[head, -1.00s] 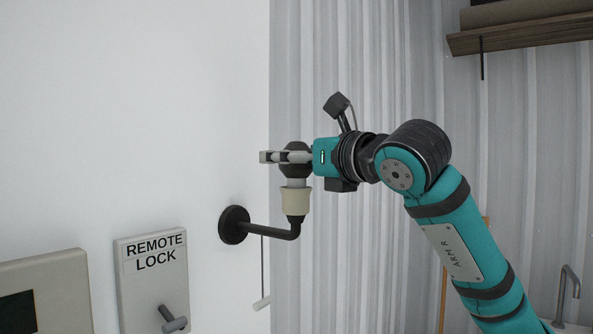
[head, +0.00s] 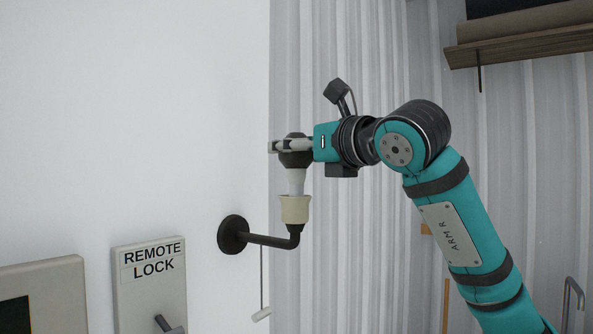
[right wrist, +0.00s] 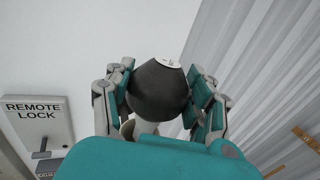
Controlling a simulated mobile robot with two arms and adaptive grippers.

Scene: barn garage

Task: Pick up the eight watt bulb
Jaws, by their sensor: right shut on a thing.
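The bulb (head: 296,158) has a dark round head and a white neck. My right gripper (head: 288,146) is shut on its head from the right, with fingers on both sides. The bulb is upright above the cream socket (head: 295,210) of a black wall bracket. Much of the white neck shows above the socket rim; I cannot tell whether its lower end is still inside. In the right wrist view the bulb (right wrist: 157,92) sits between the fingers, with a white label on top too small to read. My left gripper is not in view.
The black bracket (head: 268,240) comes out of the white wall, with a pull cord (head: 262,285) below. A remote lock panel (head: 150,285) with a lever is at lower left. A wooden shelf (head: 520,35) is at upper right. The space above the bulb is clear.

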